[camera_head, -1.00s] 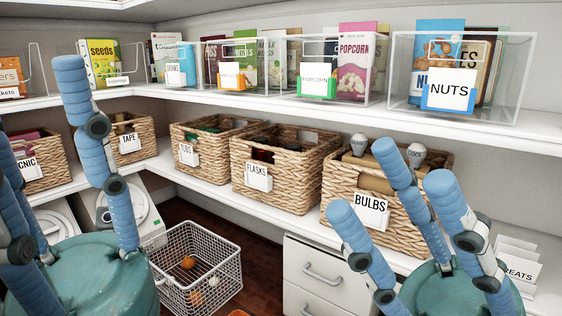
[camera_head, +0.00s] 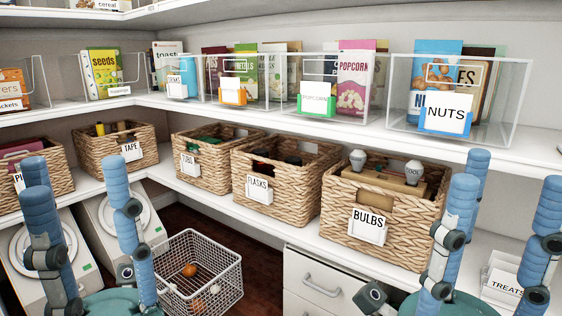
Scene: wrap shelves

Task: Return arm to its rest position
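My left gripper (camera_head: 75,168), with blue segmented fingers on a teal palm, is at the lower left. Its fingers stand upright and spread, with nothing between them. It is in front of the white machines below the lower shelf. My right gripper (camera_head: 512,178) is at the lower right. Its fingers also point up, spread and empty, and its palm is partly cut off by the bottom edge. In the picture it overlaps the right side of the bulbs basket (camera_head: 335,230). I cannot tell how far apart they are.
Wicker baskets, including the flasks basket (camera_head: 300,205), line the lower shelf. Clear bins, including the nuts bin (camera_head: 500,125), stand on the upper shelf. A wire basket (camera_head: 225,285) is on the floor beside white drawers (camera_head: 325,285). A treats holder (camera_head: 502,285) is at the right.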

